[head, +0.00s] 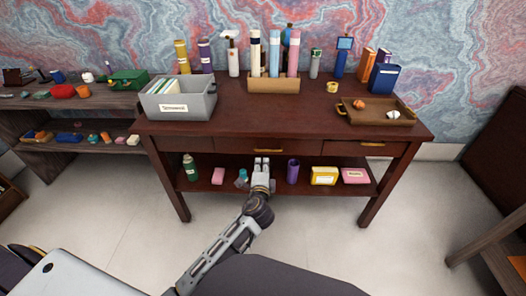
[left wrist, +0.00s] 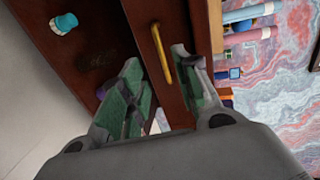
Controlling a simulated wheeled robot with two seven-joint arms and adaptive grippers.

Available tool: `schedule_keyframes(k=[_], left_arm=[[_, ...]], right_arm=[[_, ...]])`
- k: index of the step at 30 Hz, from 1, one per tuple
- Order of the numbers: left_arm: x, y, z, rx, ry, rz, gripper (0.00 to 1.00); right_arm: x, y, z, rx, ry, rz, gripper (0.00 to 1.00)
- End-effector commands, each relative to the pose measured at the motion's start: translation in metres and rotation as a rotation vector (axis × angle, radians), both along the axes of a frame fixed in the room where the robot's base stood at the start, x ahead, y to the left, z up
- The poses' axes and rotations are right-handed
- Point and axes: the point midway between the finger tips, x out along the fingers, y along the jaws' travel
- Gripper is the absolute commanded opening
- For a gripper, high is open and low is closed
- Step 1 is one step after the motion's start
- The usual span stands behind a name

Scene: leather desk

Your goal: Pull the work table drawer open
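The dark red-brown work table (head: 230,122) stands ahead against the wall. Its middle drawer (head: 225,142) looks flush with the table front in the head view. That drawer bears a brass bar handle (left wrist: 161,52), seen clearly in the left wrist view. My left gripper (head: 262,162) is in front of the middle drawer, reaching up from below. In the left wrist view its fingers (left wrist: 157,58) are spread, with the handle between them in the picture. I see no finger closed on the handle, and contact cannot be told. My right gripper is not in view.
The lower shelf holds a green bottle (head: 190,167), a purple cylinder (head: 292,171) and a yellow box (head: 323,176). A grey bin (head: 178,103) and a wooden tray (head: 377,115) stand on top. Open floor lies before the table.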

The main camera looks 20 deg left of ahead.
Motion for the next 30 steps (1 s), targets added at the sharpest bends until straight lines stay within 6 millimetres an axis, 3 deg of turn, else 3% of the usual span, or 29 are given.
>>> schedule_keyframes(k=[30], left_arm=[[0.088,0.026,-0.020,0.000,0.000,0.001,0.32]], right_arm=[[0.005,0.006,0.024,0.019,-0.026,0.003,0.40]])
